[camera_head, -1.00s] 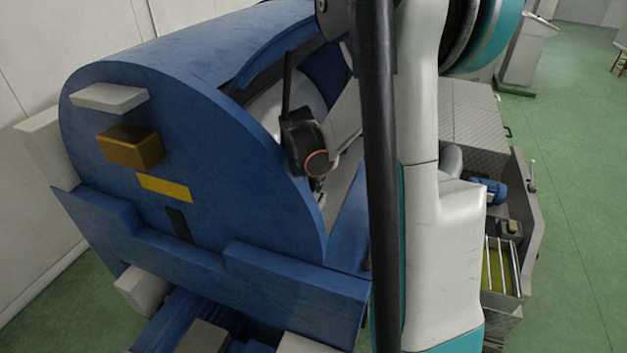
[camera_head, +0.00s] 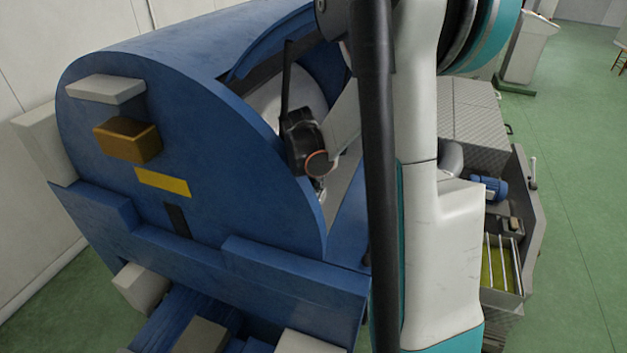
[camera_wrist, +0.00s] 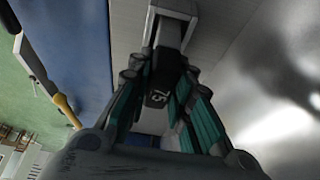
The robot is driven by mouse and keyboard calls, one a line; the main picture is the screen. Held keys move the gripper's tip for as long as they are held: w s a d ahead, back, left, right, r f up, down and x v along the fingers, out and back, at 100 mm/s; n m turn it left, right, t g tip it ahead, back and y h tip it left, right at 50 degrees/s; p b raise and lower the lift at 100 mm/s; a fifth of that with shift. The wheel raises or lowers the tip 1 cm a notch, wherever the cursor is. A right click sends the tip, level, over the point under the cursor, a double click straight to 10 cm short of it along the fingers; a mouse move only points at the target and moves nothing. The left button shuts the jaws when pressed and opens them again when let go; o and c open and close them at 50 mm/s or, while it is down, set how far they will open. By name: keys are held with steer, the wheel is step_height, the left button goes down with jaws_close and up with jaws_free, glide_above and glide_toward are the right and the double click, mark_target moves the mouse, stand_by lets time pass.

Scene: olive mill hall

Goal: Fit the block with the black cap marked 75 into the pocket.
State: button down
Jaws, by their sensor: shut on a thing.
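The block's black cap (camera_wrist: 159,92), marked 75, shows between the teal-padded fingers of my gripper (camera_wrist: 160,80) in the wrist view. My gripper is shut on the block. Just beyond the fingertips is a pale grey rectangular frame (camera_wrist: 192,14) with a recess, which looks like the pocket. The block lines up roughly with it. I cannot tell whether the block is inside, touching or short of it. In the head view, my dark wrist reaches into the opening of the blue drum housing; the block and pocket are hidden there.
The blue drum housing (camera_head: 225,190) closes in around my wrist, with its curved edge near. Shiny metal (camera_wrist: 285,75) lies close on the right in the wrist view. A grey machine with a blue motor (camera_head: 490,187) stands at right. Green floor (camera_head: 580,200) is clear beyond.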

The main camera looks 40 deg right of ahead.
steer(key=shift+s+f+b, duration=0.2)
steer(key=shift+f+b, duration=0.35)
steer(key=shift+f, duration=0.05)
steer(key=c, duration=1.4)
jaws_free()
steer(key=shift+o, duration=0.2)
